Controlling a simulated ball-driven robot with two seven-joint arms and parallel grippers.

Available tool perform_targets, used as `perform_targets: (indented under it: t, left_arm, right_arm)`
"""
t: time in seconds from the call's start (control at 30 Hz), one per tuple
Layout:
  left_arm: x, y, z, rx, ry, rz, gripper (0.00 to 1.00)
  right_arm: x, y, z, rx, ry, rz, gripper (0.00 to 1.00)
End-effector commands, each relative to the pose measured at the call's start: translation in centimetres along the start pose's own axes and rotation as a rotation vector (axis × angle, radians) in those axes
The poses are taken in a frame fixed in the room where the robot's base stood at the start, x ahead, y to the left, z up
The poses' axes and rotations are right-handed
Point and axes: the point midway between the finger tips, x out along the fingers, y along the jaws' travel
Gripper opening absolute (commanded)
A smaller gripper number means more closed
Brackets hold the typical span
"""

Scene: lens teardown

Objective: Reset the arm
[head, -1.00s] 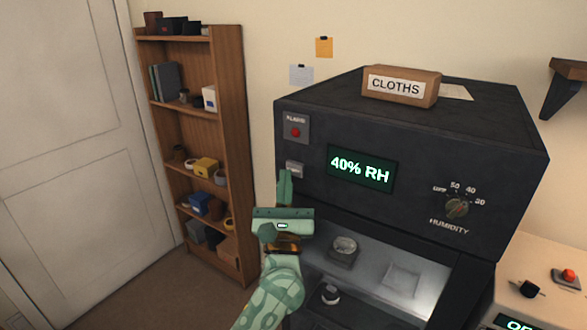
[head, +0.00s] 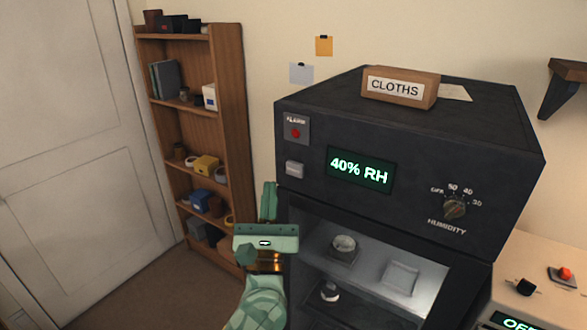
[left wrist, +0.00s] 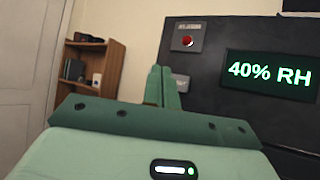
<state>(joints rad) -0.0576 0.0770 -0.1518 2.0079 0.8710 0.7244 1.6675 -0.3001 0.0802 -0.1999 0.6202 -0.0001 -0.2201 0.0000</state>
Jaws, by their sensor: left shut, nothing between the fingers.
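My left gripper (head: 269,202) is shut and empty, its fingers pointing up, just left of the dark cabinet's front edge in the head view. In the left wrist view its closed fingers (left wrist: 161,88) stand before the cabinet (left wrist: 215,60), with a pale switch (left wrist: 181,83) just behind and to the right of them. The cabinet (head: 310,125) has a lit display (head: 361,170) reading 40% RH, a red alarm light (head: 295,133) and a humidity knob (head: 454,209). My right gripper is not in view.
The cabinet's lit lower chamber holds a round part (head: 344,244) and a square tray (head: 402,276). A box marked CLOTHS (head: 400,88) sits on top. A bookshelf (head: 228,120) stands behind at left. A beige unit (head: 545,262) with a red button is at right.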

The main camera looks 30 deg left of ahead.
Motion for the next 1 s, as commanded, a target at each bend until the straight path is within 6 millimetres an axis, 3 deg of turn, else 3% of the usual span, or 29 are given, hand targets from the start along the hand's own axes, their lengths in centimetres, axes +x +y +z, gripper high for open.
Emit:
perform_targets:
  t: [0.5,0.57,0.67,0.77,0.9,1.0]
  left_arm:
    - [-0.1,0.0,0.0,0.012,0.000,0.000,0.00]
    - [-0.1,-0.1,0.0,0.061,0.001,-0.007,0.00]
    - [-0.3,-1.6,-0.6,0.328,-0.008,-0.085,0.00]
    - [-3.1,-5.3,-6.8,0.859,0.004,-0.311,0.00]
    - [-10.7,-8.1,-17.4,1.433,-0.033,-0.677,0.00]
    - [-17.4,-8.3,-24.0,1.726,-0.104,-0.947,0.00]
  right_arm:
    - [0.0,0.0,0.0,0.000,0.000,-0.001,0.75]
    - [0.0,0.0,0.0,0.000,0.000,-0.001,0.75]
    - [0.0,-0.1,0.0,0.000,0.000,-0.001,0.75]
    - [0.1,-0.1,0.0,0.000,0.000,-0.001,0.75]
    - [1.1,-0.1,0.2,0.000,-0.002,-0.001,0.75]
    - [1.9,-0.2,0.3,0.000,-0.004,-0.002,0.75]
